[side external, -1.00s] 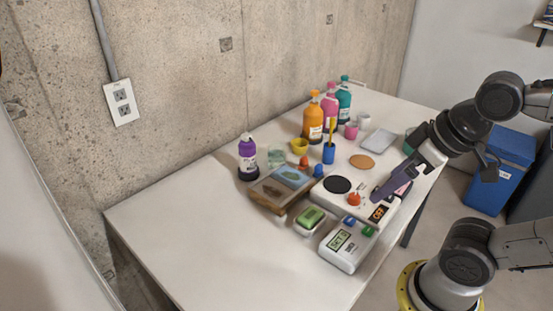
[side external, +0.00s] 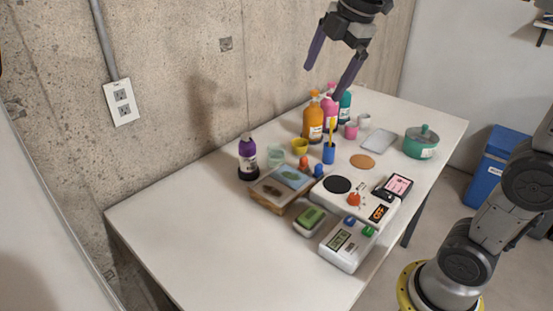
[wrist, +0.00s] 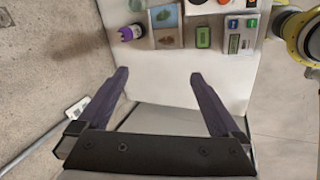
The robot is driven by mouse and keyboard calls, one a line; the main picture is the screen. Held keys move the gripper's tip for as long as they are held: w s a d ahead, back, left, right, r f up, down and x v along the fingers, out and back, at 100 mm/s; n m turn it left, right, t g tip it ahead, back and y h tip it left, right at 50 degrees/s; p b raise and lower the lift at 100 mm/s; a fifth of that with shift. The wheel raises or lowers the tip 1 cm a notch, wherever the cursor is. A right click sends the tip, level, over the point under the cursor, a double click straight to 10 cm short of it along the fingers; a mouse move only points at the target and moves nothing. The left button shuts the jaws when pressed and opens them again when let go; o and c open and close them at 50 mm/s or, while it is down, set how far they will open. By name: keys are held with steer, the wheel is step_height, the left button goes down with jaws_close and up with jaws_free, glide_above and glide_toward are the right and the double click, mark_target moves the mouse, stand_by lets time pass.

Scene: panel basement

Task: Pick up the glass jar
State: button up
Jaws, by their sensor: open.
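The glass jar (side external: 275,156) looks like a small, pale green, see-through vessel. It stands on the white table between the purple bottle (side external: 247,157) and the yellow cup (side external: 299,146), behind the wooden box. In the wrist view it seems to show only partly at the top edge (wrist: 137,5), beside the purple bottle (wrist: 130,32). My gripper (side external: 323,82) is open and empty, high above the back of the table, its purple fingers spread wide. In the wrist view, my gripper (wrist: 160,73) has nothing between its fingers.
A wooden box (side external: 280,190) stands in front of the jar. An orange bottle (side external: 313,122), pink and teal bottles and a blue cup (side external: 328,153) stand to its right. A green pot (side external: 421,142) is far right. The concrete wall is close behind. The table's left front is clear.

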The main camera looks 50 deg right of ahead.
steer(key=w+d+f+n+g, duration=0.1)
steer(key=w+d+f+n, duration=0.15)
steer(key=w, duration=0.75)
steer(key=n+g, duration=0.2)
steer(key=g, duration=0.1)
glide_above(276, 156)
steer(key=w, duration=0.2)
step_height(276, 156, down, 15)
steer(key=shift+m, duration=0.35)
steer(key=f, duration=0.4)
steer(key=d+f, duration=0.1)
steer(key=f, duration=0.7)
steer(key=shift+d+f, duration=0.3)
steer(key=shift+f, duration=0.1)
steer(key=shift+d+f, duration=0.2)
steer(key=shift+f, duration=1.25)
steer(key=shift+d+f, duration=0.15)
steer(key=shift+f, duration=1.3)
steer(key=shift+c, duration=0.2)
steer(key=shift+r, duration=0.1)
steer(key=c, duration=1.5)
